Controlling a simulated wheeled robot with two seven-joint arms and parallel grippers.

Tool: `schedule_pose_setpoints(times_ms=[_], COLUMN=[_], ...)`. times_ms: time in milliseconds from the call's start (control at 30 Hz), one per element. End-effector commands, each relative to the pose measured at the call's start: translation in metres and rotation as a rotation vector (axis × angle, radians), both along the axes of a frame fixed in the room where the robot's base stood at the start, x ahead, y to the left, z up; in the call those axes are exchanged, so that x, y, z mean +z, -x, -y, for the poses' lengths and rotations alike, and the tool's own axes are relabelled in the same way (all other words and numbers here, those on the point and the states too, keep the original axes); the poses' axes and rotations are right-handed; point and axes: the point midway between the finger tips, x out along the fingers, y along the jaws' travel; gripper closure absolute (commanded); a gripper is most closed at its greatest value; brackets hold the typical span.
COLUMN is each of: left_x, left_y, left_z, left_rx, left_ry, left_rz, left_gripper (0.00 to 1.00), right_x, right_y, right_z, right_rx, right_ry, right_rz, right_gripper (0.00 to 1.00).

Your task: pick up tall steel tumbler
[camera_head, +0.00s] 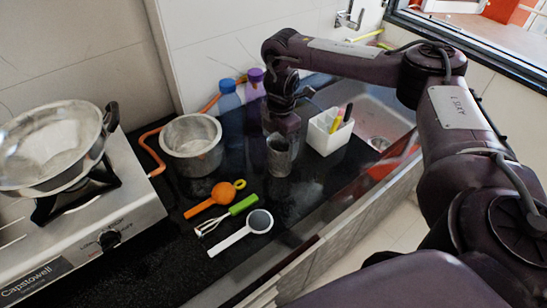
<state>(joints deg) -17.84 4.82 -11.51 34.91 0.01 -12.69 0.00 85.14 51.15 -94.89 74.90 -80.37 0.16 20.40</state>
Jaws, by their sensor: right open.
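The tall steel tumbler (279,158) stands upright on the black counter, near the middle of the view. My right gripper (282,130) points down over the tumbler from behind and above. It is open. Its dark fingers are close to the tumbler's rim, but they are hard to make out, and I cannot tell whether they touch it. My left gripper is out of view.
A steel pot (193,166) stands left of the tumbler, and a white holder (328,136) stands close on its right. Blue (229,97) and purple (254,86) bottles stand behind. Utensils, including a white-handled strainer (233,240), lie in front. A stove (92,222) is left, a sink (385,119) right.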

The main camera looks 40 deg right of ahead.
Motion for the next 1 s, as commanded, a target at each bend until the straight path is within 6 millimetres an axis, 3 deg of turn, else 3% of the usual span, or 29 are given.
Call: schedule_pose_setpoints(times_ms=[133, 267, 433, 567, 933, 1000], left_x=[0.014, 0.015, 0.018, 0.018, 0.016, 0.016], left_y=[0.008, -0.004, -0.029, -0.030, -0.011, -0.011], left_z=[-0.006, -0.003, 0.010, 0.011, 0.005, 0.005], left_rx=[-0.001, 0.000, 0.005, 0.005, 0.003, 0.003], left_ry=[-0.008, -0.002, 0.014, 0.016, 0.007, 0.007], left_rz=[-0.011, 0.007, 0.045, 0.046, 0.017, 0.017], left_gripper=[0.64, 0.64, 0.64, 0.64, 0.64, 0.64], right_x=[-0.020, -0.037, -0.041, -0.041, -0.041, -0.041], right_y=[0.005, 0.003, 0.003, 0.003, 0.003, 0.003], right_z=[0.001, -0.001, -0.002, -0.002, 0.000, -0.001], right_rx=[-0.001, -0.001, -0.001, -0.001, -0.002, -0.002], right_ry=[0.001, 0.001, 0.002, 0.001, 0.001, 0.001], right_rz=[-0.005, -0.003, -0.001, -0.001, -0.001, -0.001], right_gripper=[0.04, 0.04, 0.04, 0.05, 0.54, 0.54])
